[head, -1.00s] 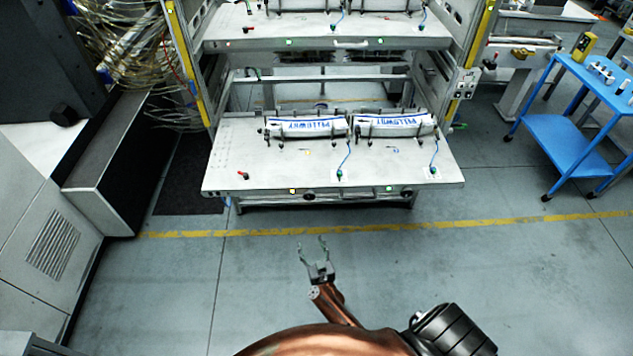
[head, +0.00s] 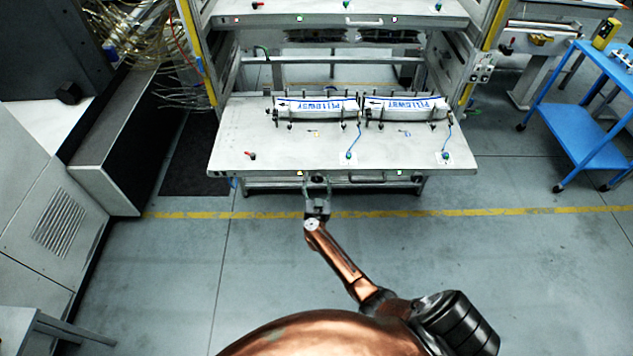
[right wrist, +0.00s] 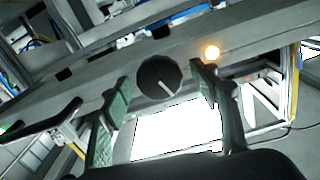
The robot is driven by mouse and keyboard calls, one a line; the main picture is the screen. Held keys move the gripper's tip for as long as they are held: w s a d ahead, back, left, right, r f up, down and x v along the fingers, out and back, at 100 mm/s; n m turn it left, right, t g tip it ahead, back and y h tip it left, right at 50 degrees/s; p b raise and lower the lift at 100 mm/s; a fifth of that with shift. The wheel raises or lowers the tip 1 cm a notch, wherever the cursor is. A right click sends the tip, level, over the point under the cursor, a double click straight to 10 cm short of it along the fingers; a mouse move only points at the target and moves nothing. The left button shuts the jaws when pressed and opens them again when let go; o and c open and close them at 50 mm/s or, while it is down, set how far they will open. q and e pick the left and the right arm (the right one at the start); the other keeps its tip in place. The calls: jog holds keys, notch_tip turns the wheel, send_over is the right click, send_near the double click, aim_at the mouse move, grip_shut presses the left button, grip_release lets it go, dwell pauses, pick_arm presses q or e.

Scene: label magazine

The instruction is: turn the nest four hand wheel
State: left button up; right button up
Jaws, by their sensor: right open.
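A round black hand wheel (right wrist: 159,77) with a pale mark sits on the front edge of the lower shelf, beside a lit amber lamp (right wrist: 212,50). In the head view the wheel (head: 317,179) is small and partly covered by my gripper; no nest number is readable. My right gripper (head: 318,186) is open at the shelf's front edge. In the right wrist view its green-padded fingers (right wrist: 161,92) stand on either side of the wheel, with gaps visible; I cannot tell how far the tips reach past its face. My left gripper is not in view.
The lower shelf (head: 240,150) carries two white label packs (head: 317,104) (head: 405,104) with blue print. A shelf handle (head: 366,179) and a green lamp (head: 400,172) are right of the wheel. A blue trolley (head: 578,137) stands at right. The floor in front is clear.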

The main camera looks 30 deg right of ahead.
jog(key=c, duration=1.2)
jog(key=shift+o, duration=0.2)
jog(key=m+p, duration=0.1)
jog(key=m, duration=0.2)
jog(key=shift+r, duration=0.1)
jog(key=m, duration=0.3)
jog(key=shift+d+p, duration=0.1)
jog(key=shift+p, duration=0.2)
jog(key=m, duration=0.5)
jog(key=shift+f+m, duration=0.2)
jog(key=shift+m, duration=0.2)
jog(key=m+b, duration=0.1)
jog(key=m, duration=0.4)
jog(key=shift+m, duration=0.4)
